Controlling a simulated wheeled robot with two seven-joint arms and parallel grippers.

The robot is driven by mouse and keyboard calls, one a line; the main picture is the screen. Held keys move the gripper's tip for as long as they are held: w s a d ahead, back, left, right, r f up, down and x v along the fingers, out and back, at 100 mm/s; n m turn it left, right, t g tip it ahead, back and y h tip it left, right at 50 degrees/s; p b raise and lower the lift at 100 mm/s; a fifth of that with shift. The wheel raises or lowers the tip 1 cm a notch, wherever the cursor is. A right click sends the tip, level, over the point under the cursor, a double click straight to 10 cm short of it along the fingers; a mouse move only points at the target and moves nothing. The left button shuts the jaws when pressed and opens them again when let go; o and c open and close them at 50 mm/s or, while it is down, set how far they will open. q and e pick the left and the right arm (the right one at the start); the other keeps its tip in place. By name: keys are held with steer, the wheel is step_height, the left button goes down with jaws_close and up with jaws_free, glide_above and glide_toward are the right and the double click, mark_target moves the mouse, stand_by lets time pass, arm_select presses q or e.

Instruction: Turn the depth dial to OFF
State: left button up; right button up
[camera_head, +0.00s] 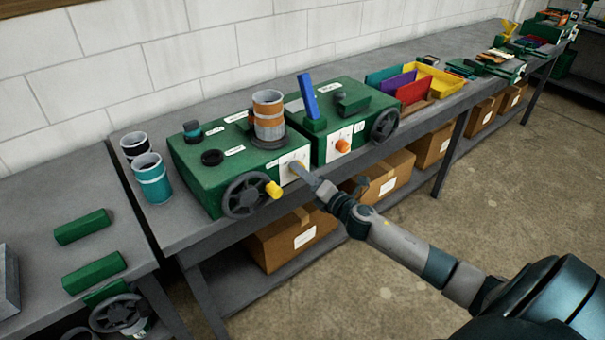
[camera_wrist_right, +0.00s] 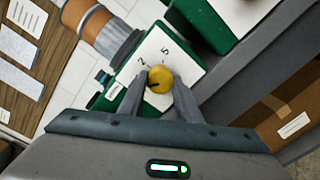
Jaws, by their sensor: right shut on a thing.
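The yellow dial (camera_wrist_right: 160,76) sits on a white plate (camera_wrist_right: 157,43) on a green machine, seen close in the wrist view. The plate shows the figures 2 and 5; I cannot read OFF on it. A dark mark on the dial points toward the lower left there. My right gripper (camera_wrist_right: 160,84) is shut on the dial, one finger on each side. In the head view, my right gripper (camera_head: 298,167) reaches the white plate (camera_head: 289,159) on the front of the left green machine (camera_head: 192,179) and mostly hides the dial. My left gripper is not in view.
A second green machine with an orange knob (camera_head: 343,146) stands to the right. An orange-banded can (camera_head: 268,110) stands on the left machine. Cardboard boxes (camera_head: 292,239) sit on the lower shelf.

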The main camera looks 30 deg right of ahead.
steer(key=shift+f, duration=0.1)
stand_by(0.4)
steer(key=o, duration=1.1)
steer(key=shift+c, duration=0.2)
steer(key=shift+s, duration=0.15)
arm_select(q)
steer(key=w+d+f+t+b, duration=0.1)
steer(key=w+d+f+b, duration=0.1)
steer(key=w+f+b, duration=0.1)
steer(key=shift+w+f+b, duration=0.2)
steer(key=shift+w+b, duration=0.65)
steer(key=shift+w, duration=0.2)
arm_select(e)
steer(key=s+d, duration=0.1)
steer(key=s, duration=1.6)
steer(key=shift+r, duration=0.2)
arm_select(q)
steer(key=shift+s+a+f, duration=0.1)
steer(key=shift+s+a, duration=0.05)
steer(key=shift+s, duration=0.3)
arm_select(e)
steer(key=shift+d, duration=0.1)
